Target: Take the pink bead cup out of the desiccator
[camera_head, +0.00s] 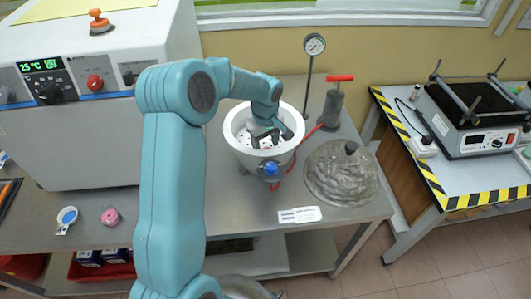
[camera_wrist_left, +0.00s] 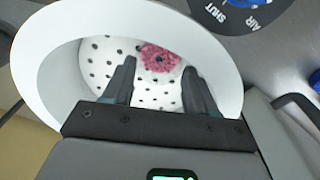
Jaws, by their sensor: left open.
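The desiccator (camera_head: 245,158) is a white bowl on the bench, open at the top. Its white wall also shows in the left wrist view (camera_wrist_left: 60,85), around a white perforated plate. The pink bead cup (camera_wrist_left: 160,56) sits on that plate, towards its far edge in the wrist view. In the head view my arm and gripper hide it. My left gripper (camera_head: 264,140) reaches down into the bowl. Its fingers (camera_wrist_left: 158,68) are open with nothing held, and the cup shows beyond and between the fingertips. My right gripper is in neither view.
The clear domed lid (camera_head: 340,178) with a dark knob lies right of the desiccator. A pump (camera_head: 335,108) and gauge (camera_head: 314,45) stand behind. A white oven (camera_head: 80,140) fills the left. A small pink object (camera_head: 110,216) lies at front left.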

